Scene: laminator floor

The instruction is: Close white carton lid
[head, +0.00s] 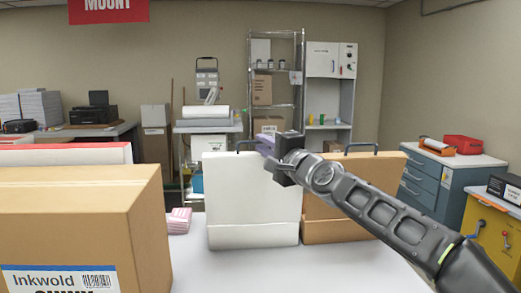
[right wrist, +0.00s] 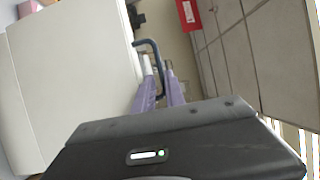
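The white carton (head: 253,236) stands on the table in the middle of the head view, its tall white lid (head: 250,190) raised upright. A dark handle (head: 243,144) sits on the lid's top edge. My right gripper (head: 264,146) is at the right end of this handle, its purple fingers pointing left. In the right wrist view the fingers (right wrist: 158,68) are a little apart, with part of the handle (right wrist: 150,43) between their tips; the lid (right wrist: 70,80) fills the left side. Firm contact cannot be told. My left gripper is not in view.
A brown carton (head: 350,229) with its lid also up stands right beside the white one. A large cardboard box (head: 80,220) blocks the left front. A pink stack (head: 179,221) lies behind it. The white table (head: 290,270) is clear in front of the cartons.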

